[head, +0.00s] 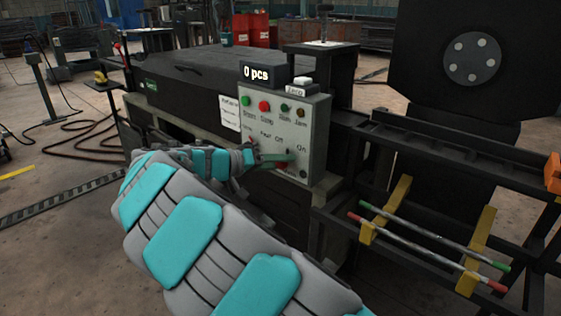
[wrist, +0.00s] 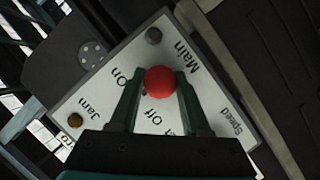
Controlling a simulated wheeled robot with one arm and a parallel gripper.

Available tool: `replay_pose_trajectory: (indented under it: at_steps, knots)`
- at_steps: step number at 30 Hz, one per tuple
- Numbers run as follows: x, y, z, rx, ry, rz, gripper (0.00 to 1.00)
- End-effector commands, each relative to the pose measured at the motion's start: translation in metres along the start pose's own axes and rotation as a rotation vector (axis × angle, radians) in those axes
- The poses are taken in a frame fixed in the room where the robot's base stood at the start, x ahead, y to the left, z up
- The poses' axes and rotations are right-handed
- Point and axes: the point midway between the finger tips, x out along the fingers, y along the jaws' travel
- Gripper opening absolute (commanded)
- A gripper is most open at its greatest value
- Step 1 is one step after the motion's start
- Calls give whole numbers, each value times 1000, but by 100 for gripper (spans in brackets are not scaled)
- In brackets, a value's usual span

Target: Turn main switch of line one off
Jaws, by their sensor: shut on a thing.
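A light grey control panel (head: 286,132) carries a red knob (head: 282,165) near its lower edge, partly hidden behind my gripper (head: 272,159). In the wrist view, the round red knob (wrist: 160,82) sits between the two dark green fingertips of my gripper (wrist: 159,77), which is shut on it. The words "Main", "On" and "Off" are printed around the knob. No pointer shows on the knob, so I cannot tell which way it is set.
The panel's top has a green button (head: 245,101), a red button (head: 264,106) and smaller lamps. A counter display (head: 257,74) reading "0 pcs" and a white "Zero" button (head: 302,80) are above. A rack (head: 398,194) with two rods stands to the right.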

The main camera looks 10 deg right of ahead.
Motion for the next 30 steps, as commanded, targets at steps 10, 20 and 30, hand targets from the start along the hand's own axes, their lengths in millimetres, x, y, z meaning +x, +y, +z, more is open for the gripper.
replay_pose_trajectory:
  at_steps: [10,20,30]
  knots:
    - [0,-1,-1,-306,0,126,0]
    - [0,-3,0,-555,0,228,0]
    - [0,-3,0,-696,2,287,0]
